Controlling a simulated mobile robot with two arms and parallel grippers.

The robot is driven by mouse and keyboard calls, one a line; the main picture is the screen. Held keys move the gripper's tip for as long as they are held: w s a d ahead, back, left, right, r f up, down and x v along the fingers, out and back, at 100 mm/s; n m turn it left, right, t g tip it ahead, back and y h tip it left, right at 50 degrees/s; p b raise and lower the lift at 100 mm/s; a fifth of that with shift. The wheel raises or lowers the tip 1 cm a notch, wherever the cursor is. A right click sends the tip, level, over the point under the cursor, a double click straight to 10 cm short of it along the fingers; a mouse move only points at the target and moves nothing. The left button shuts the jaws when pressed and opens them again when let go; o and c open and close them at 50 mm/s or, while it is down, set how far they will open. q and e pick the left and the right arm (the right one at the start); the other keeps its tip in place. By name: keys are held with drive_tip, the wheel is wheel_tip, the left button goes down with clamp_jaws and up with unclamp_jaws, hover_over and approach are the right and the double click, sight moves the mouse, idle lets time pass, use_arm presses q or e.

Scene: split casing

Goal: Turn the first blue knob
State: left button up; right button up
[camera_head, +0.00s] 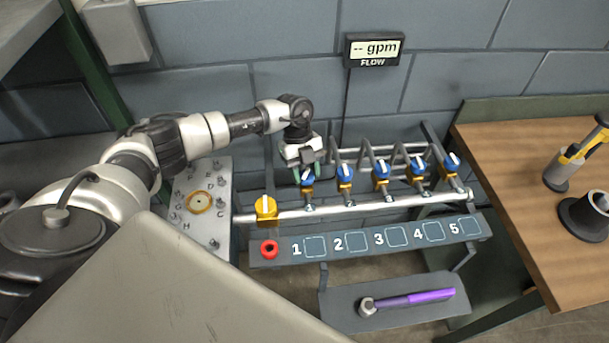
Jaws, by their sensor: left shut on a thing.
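A row of several blue knobs with white pointers sits on the pipe rack. The first blue knob (307,177) is at the left of the row, above the label 1. My left gripper (308,171) comes down over it from above and is shut on it, with its green-edged fingers at the knob's sides. The fingers partly hide this knob. The second blue knob (345,171) is just to its right, clear of the gripper. My right gripper is not in view.
A yellow valve knob (266,207) and a red ring (269,249) are left of the row. A numbered panel (375,239) runs below. A purple-handled wrench (415,299) lies on the lower shelf. A flow display (374,49) reads "-- gpm". A wooden table (505,180) stands at right.

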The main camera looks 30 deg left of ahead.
use_arm(q)
drive_tip(key=m+y+b, duration=0.1)
drive_tip(key=m+b, duration=0.1)
drive_tip(key=m, duration=0.1)
drive_tip(key=m+g+y+b, duration=0.1)
drive_tip(key=m+b, duration=0.1)
drive_tip(key=m, duration=0.1)
drive_tip(key=shift+w+d, duration=0.1)
drive_tip(key=shift+w, duration=0.1)
drive_tip(key=m+y+b, duration=0.1)
drive_tip(key=m+b, duration=0.1)
drive_tip(key=m, duration=0.1)
drive_tip(key=shift+d+m+g+b, duration=0.1)
drive_tip(key=shift+m+g+b, duration=0.2)
drive_tip(key=shift+m+g, duration=0.1)
drive_tip(key=shift+r+m+y+b, duration=0.1)
drive_tip(key=shift+m+y+b, duration=0.65)
drive_tip(key=shift+m, duration=0.55)
drive_tip(key=o, duration=0.9)
drive_tip(key=shift+d, duration=0.1)
